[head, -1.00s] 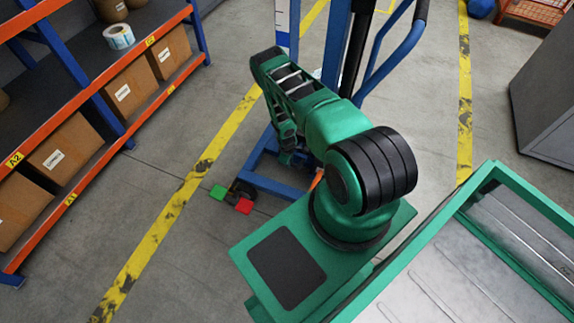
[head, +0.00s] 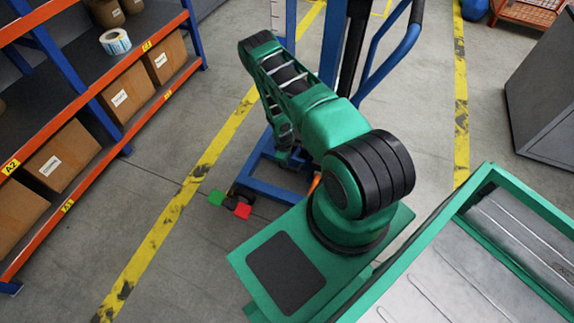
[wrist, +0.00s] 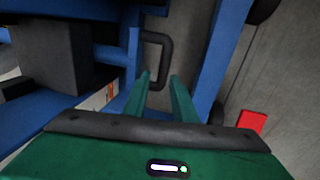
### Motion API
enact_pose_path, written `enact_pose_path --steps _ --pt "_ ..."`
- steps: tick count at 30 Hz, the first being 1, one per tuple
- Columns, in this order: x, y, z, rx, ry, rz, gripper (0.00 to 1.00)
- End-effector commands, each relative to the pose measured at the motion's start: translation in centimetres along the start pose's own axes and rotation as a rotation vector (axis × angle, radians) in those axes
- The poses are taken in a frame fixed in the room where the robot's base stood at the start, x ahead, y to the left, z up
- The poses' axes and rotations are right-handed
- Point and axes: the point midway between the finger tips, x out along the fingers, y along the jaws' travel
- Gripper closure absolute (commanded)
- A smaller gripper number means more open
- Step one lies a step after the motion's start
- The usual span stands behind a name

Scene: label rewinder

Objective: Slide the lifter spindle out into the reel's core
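The blue lifter (head: 333,42) stands behind my green arm in the head view, with its mast upright and its base frame on the floor. In the wrist view, a black D-shaped handle (wrist: 168,50) is fixed by its ends at a blue part of the lifter. I cannot make out the spindle or a reel core on the lifter. My arm hides much of the lifter in the head view.
Green and red blocks (head: 243,210) lie on the floor by the lifter's base. Shelving (head: 95,88) with boxes and a label roll (head: 115,42) stands at left. A grey cabinet (head: 545,95) stands at right. Floor with yellow lines is clear between.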

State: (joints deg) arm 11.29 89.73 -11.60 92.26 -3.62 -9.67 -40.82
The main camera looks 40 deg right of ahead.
Motion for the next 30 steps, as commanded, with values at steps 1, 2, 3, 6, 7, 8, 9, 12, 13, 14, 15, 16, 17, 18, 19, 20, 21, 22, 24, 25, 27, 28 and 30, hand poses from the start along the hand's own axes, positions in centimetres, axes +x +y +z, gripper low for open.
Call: enact_pose_path --steps 1,2,3,6,7,8,9,12,13,14,15,16,17,18,19,20,21,22,24,25,27,28,30 --pt "-1.0 0.1 -0.1 0.0 0.0 0.0 0.75" --pt "-1.5 0.1 -0.1 0.0 0.0 0.0 0.75" --pt "-2.0 0.0 0.0 0.0 -0.001 -0.001 0.75" --pt "-3.2 0.0 0.0 0.0 -0.001 -0.001 0.75" --pt "-3.5 0.0 -0.1 0.0 0.0 -0.001 0.75" --pt "-3.8 0.0 -0.1 -0.001 0.0 0.0 0.75" --pt "-4.0 -0.1 0.0 -0.001 -0.001 -0.001 0.75" --pt "-4.4 -0.1 0.0 0.0 -0.001 -0.002 0.75" --pt "-4.5 -0.1 0.0 -0.001 -0.001 -0.002 0.75" --pt "-4.5 -0.1 0.0 0.0 -0.001 -0.002 0.75" --pt "-4.5 -0.1 0.0 0.0 -0.001 -0.002 0.75" --pt "-4.5 -0.1 0.0 0.0 -0.001 -0.002 0.75" --pt "-4.5 -0.1 0.0 0.0 -0.001 -0.002 0.75" --pt "-4.5 -0.1 0.0 0.0 -0.001 -0.002 0.75" --pt "-4.5 -0.1 0.0 0.0 -0.001 -0.002 0.75" --pt "-4.5 -0.1 0.0 0.0 -0.001 -0.002 0.75" --pt "-4.5 -0.1 0.0 0.0 -0.001 -0.002 0.75" --pt "-4.5 -0.1 0.0 0.0 -0.001 -0.002 0.75" --pt "-4.5 -0.1 0.0 0.0 -0.001 -0.002 0.75" --pt "-4.5 -0.1 0.0 0.0 -0.001 -0.002 0.75" --pt "-4.5 -0.1 0.0 0.0 -0.001 -0.002 0.75" --pt "-4.5 -0.1 0.0 0.0 -0.001 -0.002 0.75" --pt "-4.6 0.0 0.0 0.001 -0.001 -0.002 0.75"
